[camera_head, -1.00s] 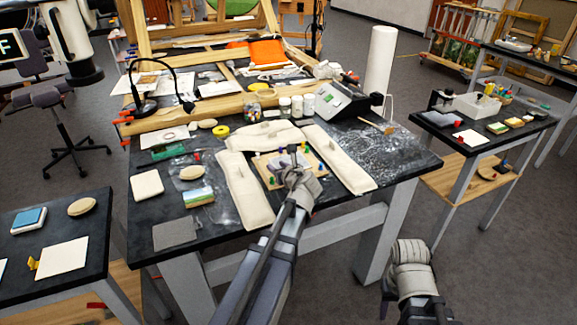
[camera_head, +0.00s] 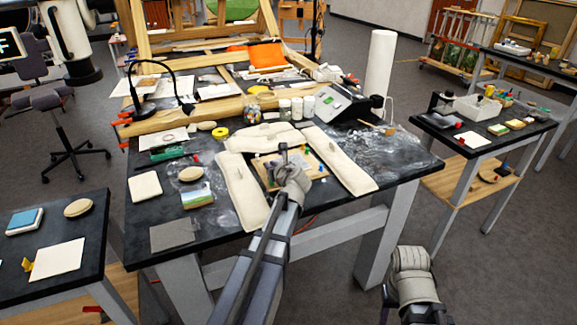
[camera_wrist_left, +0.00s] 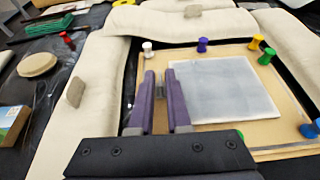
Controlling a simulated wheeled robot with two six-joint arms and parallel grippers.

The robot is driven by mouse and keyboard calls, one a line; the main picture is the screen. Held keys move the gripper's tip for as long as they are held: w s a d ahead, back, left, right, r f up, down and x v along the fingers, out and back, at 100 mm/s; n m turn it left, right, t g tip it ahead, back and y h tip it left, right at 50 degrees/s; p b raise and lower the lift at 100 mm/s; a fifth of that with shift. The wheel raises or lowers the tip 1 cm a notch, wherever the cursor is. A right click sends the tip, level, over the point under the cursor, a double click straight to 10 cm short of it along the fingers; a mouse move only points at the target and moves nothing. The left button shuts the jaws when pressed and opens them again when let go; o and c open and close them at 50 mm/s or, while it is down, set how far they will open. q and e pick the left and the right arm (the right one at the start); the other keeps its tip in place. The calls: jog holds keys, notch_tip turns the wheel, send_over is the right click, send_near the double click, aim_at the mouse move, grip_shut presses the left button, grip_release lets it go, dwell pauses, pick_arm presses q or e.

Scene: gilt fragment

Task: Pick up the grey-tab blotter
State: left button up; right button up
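The blotter (camera_wrist_left: 225,94) is a pale grey sheet lying on a tan board (camera_wrist_left: 285,90) in the left wrist view. A small grey tab (camera_wrist_left: 161,90) stands at its left edge, between the two purple fingers of my left gripper (camera_wrist_left: 163,88). The fingers are close on either side of the tab; whether they press on it is not clear. In the head view my left gripper (camera_head: 290,158) is over the board and hides most of the blotter. My right gripper is not in view; only part of my right arm shows at lower right.
Padded beige cushions surround the board, one at its left (camera_head: 243,190) and one at its right (camera_head: 340,158). Jars (camera_head: 297,105) and a grey device (camera_head: 340,103) stand behind.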

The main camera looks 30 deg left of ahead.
pick_arm(q)
grip_shut()
jog(key=shift+r, duration=0.1)
dwell(0.3)
